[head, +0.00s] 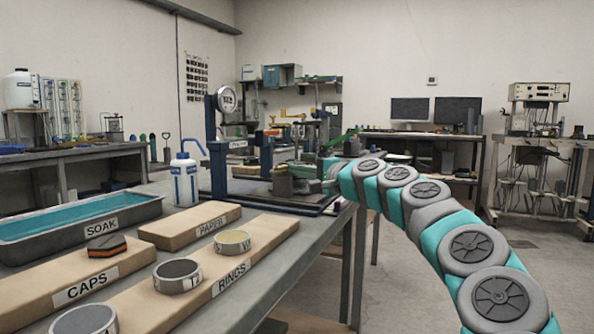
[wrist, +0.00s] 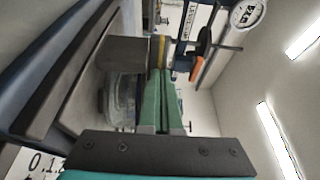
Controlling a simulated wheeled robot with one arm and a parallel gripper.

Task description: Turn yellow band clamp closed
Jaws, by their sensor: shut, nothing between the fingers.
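A narrow yellow band (wrist: 158,50), which I take to be the clamp, shows in the wrist view around the end of a grey cylinder (wrist: 127,53). Its lever is not clear to me. My gripper (wrist: 165,76) has its two long green fingers together and empty. Their tips lie close by the yellow band in the picture; I cannot tell whether they touch. An orange-ended dark part (wrist: 198,70) shows just right of the tips. In the head view my arm reaches to the blue-framed rig (head: 310,203), and the yellow band is not clear there.
A dial gauge (head: 226,100) stands on the rig's blue post. A white bottle (head: 186,178), a soak tray (head: 90,215) and wooden boards with rings (head: 233,241) are on the bench left of the arm. Open floor lies right of the bench.

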